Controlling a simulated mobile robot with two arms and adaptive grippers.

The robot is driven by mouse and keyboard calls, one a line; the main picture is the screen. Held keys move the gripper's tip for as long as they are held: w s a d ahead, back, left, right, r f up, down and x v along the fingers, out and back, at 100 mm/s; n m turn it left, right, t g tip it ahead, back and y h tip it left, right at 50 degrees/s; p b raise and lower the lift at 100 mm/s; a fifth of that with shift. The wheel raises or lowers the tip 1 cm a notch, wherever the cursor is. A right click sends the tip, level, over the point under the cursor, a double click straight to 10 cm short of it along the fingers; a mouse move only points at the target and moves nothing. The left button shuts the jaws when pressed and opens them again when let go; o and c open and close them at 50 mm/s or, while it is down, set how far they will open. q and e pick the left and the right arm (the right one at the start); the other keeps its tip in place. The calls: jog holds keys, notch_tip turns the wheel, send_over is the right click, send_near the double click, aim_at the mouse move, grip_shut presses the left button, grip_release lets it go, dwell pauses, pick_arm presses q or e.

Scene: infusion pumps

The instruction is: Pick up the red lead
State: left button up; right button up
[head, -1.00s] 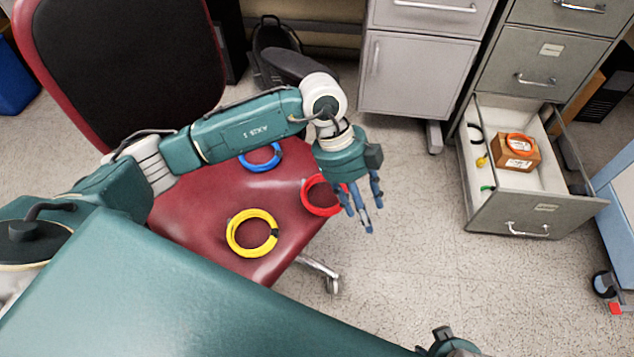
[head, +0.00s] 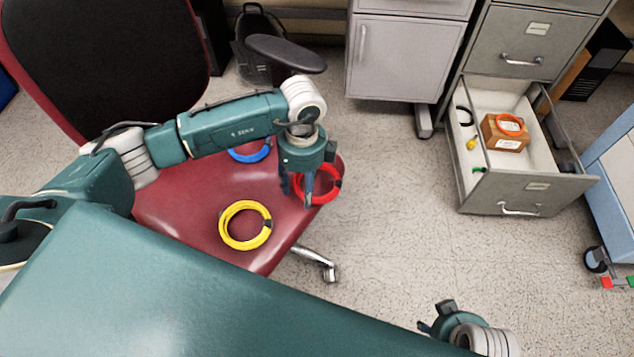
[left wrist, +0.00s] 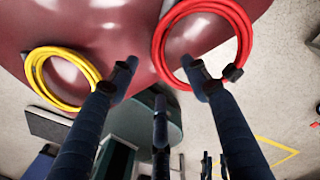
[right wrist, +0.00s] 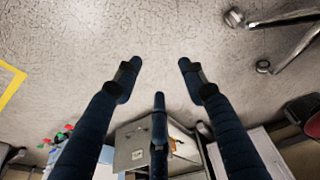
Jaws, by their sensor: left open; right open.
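The red lead (head: 329,195) is a coiled ring lying on the front right part of the dark red chair seat (head: 190,205). It also shows in the left wrist view (left wrist: 246,38), with a dark tie on its coil. My left gripper (head: 301,195) is open above the seat, overlapping the left side of the red coil in the head view. In the left wrist view its fingers (left wrist: 160,75) are apart, with one fingertip near the lower edge of the coil. Nothing is between them. My right gripper (right wrist: 160,75) is open and empty over bare floor.
A yellow coil (head: 230,236) and a blue coil (head: 262,154) lie on the same seat. The chair's armrest (head: 286,52) stands behind my left wrist. An open drawer (head: 535,190) at right holds a box (head: 503,138) with an orange coil on it. Floor between is clear.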

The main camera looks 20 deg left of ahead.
pick_arm(q)
jog(key=shift+f, duration=0.8)
grip_shut()
jog(key=shift+r, duration=0.1)
